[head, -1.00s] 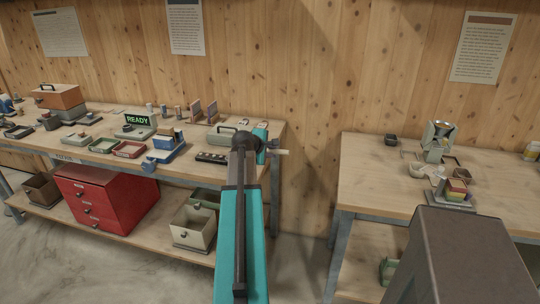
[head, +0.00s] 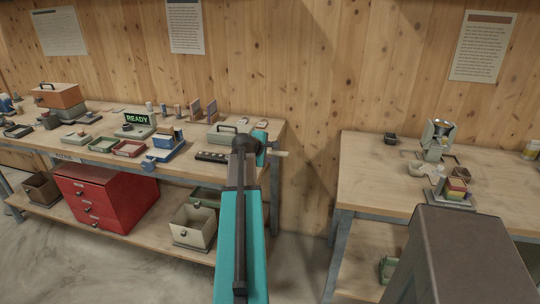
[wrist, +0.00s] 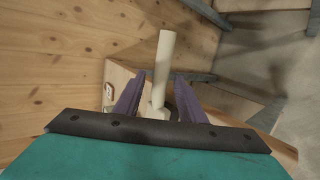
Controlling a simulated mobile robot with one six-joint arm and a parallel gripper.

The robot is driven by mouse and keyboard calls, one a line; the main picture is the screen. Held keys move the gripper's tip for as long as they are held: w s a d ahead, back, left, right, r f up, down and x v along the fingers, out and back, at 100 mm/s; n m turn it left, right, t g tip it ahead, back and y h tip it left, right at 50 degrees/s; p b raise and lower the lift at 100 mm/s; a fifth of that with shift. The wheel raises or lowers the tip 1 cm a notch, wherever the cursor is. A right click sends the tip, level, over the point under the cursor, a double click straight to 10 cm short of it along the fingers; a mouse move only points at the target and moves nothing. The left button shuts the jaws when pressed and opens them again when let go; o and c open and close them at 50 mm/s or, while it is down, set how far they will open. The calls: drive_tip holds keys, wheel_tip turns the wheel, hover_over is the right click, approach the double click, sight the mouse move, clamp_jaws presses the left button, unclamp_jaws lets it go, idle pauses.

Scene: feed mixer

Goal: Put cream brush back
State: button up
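The cream brush (wrist: 164,65) shows in the wrist view as a pale rod rising from a small block between the two purple fingers of my gripper (wrist: 158,106). The fingers are closed around its lower part. In the head view the pale handle of the brush (head: 279,153) sticks out to the right of my teal wrist, near the right end of the left bench. My arm hides the fingers there. The bristles cannot be made out.
The left bench (head: 200,172) holds trays, a READY display (head: 138,119) and small boxes. A red drawer cabinet (head: 105,197) stands on its lower shelf. A gap separates it from the right bench (head: 370,180), which holds bowls and a small device (head: 437,140).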

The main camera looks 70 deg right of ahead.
drive_tip(key=shift+a+r, duration=0.1)
drive_tip(key=shift+r, duration=0.05)
drive_tip(key=b+v, duration=0.1)
drive_tip(key=v, duration=1.1)
idle(0.6)
